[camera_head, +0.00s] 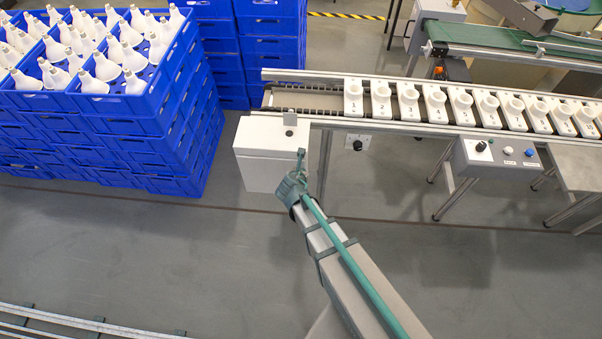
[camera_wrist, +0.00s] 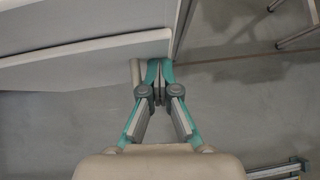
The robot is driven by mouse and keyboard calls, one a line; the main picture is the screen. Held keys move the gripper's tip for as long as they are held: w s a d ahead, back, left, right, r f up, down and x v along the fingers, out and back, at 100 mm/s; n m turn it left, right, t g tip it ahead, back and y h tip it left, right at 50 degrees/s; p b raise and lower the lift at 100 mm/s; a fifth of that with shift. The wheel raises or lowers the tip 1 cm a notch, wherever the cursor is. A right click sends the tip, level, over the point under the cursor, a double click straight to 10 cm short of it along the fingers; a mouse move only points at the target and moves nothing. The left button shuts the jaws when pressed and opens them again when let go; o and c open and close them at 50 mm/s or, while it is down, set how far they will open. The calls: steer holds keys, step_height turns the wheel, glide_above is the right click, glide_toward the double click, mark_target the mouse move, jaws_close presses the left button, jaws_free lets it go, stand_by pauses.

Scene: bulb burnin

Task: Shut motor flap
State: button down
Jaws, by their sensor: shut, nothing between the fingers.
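The white motor box (camera_head: 268,137) stands at the left end of the conveyor. Its pale front panel, which looks like the flap (camera_head: 265,178), faces the floor side. In the wrist view, the flap (camera_wrist: 95,58) is a light panel slanting across the upper left, at an angle to the pale surface (camera_wrist: 75,28) behind it. I cannot tell how wide any gap between them is. My gripper (camera_head: 302,155) is at the right front corner of the box. In the wrist view, my gripper (camera_wrist: 158,70) is shut and empty, its fingertips close to the flap's right end; contact is unclear.
The conveyor (camera_head: 308,123) carries a row of numbered white sockets (camera_head: 381,100) to the right. A grey control box (camera_head: 497,160) hangs at its front. Stacked blue crates (camera_head: 130,126) with white bulbs stand left. The grey floor (camera_head: 110,245) in front is clear.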

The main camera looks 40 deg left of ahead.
steer(key=shift+w+a+r, duration=0.15)
steer(key=shift+w+a, duration=0.05)
steer(key=shift+w, duration=0.1)
